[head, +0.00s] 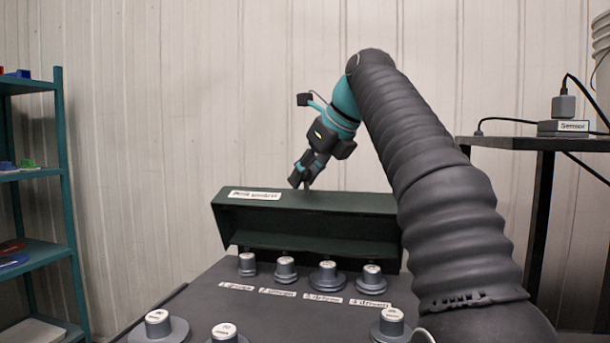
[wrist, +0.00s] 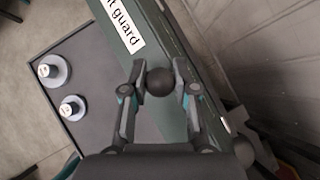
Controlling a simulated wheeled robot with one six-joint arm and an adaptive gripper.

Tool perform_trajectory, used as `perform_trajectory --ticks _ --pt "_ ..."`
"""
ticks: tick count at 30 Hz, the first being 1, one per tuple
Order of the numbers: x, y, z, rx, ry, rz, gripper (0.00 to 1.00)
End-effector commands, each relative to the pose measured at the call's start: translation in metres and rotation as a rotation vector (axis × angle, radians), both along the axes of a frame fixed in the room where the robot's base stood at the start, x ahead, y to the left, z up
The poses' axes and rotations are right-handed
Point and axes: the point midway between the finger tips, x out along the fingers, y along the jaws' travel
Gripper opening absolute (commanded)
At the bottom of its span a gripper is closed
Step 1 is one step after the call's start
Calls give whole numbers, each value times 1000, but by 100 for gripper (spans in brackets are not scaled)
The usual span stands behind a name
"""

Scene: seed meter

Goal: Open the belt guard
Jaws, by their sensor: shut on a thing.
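The belt guard (head: 310,207) is a long dark green cover at the back of the dark bench, with a white label on its left end. It stands raised, with its open underside facing the front. In the wrist view its green panel (wrist: 172,62) runs diagonally with the label "guard" readable. My gripper (head: 301,182) is at the guard's top edge, near its middle. In the wrist view my gripper (wrist: 159,80) is shut on a round dark knob (wrist: 160,82) on the guard. The knob is hidden in the head view.
Several grey pulleys with white-topped posts stand on the bench, one of them a front pulley (head: 158,324). A teal shelf (head: 62,190) is at the left. A black table (head: 535,144) with a sensor box (head: 563,127) is at the right. A pale wall is behind.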

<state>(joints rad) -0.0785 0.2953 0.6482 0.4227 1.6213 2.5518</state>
Motion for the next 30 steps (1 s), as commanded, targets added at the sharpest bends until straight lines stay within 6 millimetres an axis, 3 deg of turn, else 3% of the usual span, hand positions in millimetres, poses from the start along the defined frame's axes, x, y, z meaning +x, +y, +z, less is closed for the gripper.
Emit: perform_trajectory --ticks 1,2,4,5,16,30 --pt "0 -1 -3 -3 10 -2 0" --pt "0 -1 -3 -4 10 -3 33" --pt "0 -1 -3 -3 8 -2 51" --pt "0 -1 -3 -3 8 -2 55" --pt "-1 -2 1 -2 1 -1 55" --pt "-17 -18 29 -2 4 -2 55"
